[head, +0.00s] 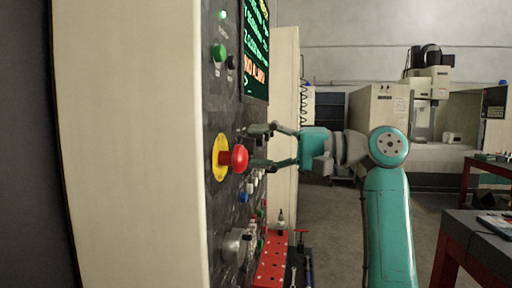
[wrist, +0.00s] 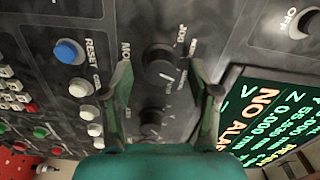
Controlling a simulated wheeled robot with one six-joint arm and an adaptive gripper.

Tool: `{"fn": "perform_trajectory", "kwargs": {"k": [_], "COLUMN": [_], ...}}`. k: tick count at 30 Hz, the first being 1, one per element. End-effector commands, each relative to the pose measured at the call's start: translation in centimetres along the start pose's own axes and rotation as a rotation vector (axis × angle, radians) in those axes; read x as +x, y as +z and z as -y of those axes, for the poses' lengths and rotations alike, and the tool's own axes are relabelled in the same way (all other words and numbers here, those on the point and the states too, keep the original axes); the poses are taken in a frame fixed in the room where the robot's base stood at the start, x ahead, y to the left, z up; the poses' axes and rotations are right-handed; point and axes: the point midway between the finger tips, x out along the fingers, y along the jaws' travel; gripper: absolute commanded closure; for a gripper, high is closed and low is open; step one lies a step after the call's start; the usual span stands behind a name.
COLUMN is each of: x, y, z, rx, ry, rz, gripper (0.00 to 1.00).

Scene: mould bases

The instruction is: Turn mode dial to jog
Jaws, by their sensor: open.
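The mode dial (wrist: 161,62) is a black round knob on the dark control panel, with the word JOG printed beside its upper right edge in the wrist view. A pale mark shows on it, but its exact setting is hard to read. My gripper (wrist: 163,80) is open, with one finger on either side of the dial in the picture; I cannot tell whether either finger touches it. In the head view my gripper (head: 257,148) reaches left to the panel face, and the dial is not clearly visible there.
A second black knob (wrist: 152,122) lies between the fingers, nearer my palm. A blue reset button (wrist: 68,52) and several white buttons sit to the left. The lit screen (wrist: 268,112) is to the right. A red emergency stop (head: 239,158) sticks out near my fingers.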

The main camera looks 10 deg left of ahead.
Motion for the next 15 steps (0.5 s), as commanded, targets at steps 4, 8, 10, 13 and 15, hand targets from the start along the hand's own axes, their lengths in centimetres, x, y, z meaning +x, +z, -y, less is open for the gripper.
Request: {"fn": "perform_trajectory", "kwargs": {"k": [4,8,10,13,15], "x": [0.91,1.06,1.05,1.04,1.03], "y": [0.01,0.00,0.00,0.00,0.00], "z": [0.00,-0.01,-0.01,-0.01,-0.01], "rx": [0.000,0.000,0.000,0.000,0.000], "ry": [0.000,0.000,0.000,0.000,0.000], "rz": [0.000,0.000,0.000,0.000,0.000], "gripper": [0.39,0.39,0.39,0.39,0.57]}}
